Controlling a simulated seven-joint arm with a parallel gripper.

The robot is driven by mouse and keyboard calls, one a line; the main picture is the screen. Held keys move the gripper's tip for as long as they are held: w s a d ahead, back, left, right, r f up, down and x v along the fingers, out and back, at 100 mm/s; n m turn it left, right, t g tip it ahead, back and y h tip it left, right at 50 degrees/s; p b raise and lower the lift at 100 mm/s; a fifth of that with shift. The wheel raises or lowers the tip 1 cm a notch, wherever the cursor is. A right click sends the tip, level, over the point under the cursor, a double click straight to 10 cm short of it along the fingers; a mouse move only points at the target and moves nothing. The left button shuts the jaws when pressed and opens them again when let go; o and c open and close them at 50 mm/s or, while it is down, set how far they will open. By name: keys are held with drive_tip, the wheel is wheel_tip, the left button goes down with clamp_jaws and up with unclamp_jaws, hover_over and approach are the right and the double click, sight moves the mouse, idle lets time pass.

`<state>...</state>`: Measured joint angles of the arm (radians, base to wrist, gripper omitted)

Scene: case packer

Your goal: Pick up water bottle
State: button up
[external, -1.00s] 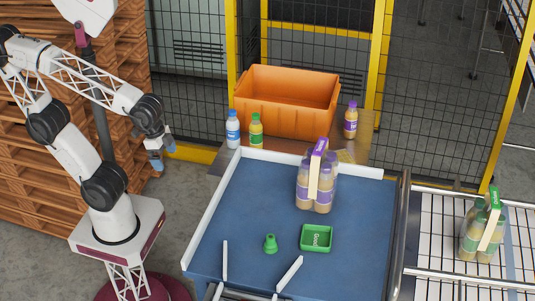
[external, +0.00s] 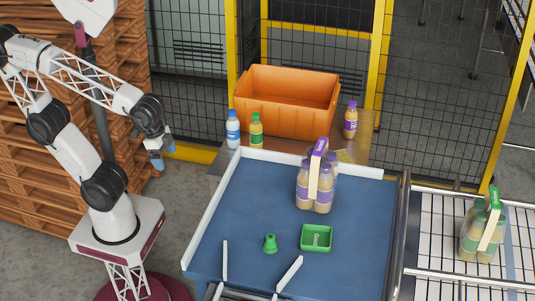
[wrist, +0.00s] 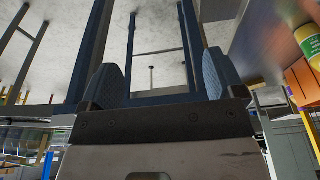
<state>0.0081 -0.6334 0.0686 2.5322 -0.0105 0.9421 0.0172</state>
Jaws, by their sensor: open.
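The orange crate (external: 288,93) stands behind the bottles, with a purple-capped bottle (external: 351,120) to its right. The blue table (external: 240,205) holds a bottle pack (external: 315,187), a green tray (external: 316,238) and a green piece (external: 270,244). A white rail (external: 212,205) edges the table.

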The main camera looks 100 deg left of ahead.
drive_tip(key=w+a+f+n+t, duration=0.2)
drive_tip(key=w+a+f+t, duration=0.15)
drive_tip(key=w+a, duration=0.35)
drive_tip(key=n+t+y, duration=0.3)
drive_tip(key=n+y, duration=0.2)
drive_tip(key=y, duration=0.1)
approach(227, 127)
drive_tip(key=w+d+f, duration=0.2)
drive_tip(key=w+d, duration=0.6)
drive_tip(key=d, duration=0.1)
drive_tip(key=s+a+n+y, duration=0.1)
drive_tip(key=a, duration=0.2)
drive_tip(key=s+a+f+n+y, duration=0.1)
drive_tip(key=a+y, duration=0.1)
drive_tip(key=a, duration=0.1)
drive_tip(key=s+a+f+n+y, duration=0.1)
drive_tip(key=s+a+y, duration=0.1)
drive_tip(key=a, duration=0.1)
drive_tip(key=shift+a+n+g, duration=0.3)
drive_tip(key=shift+a+g, duration=0.05)
drive_tip(key=shift+w+f, duration=0.1)
drive_tip(key=shift+x, duration=1.25)
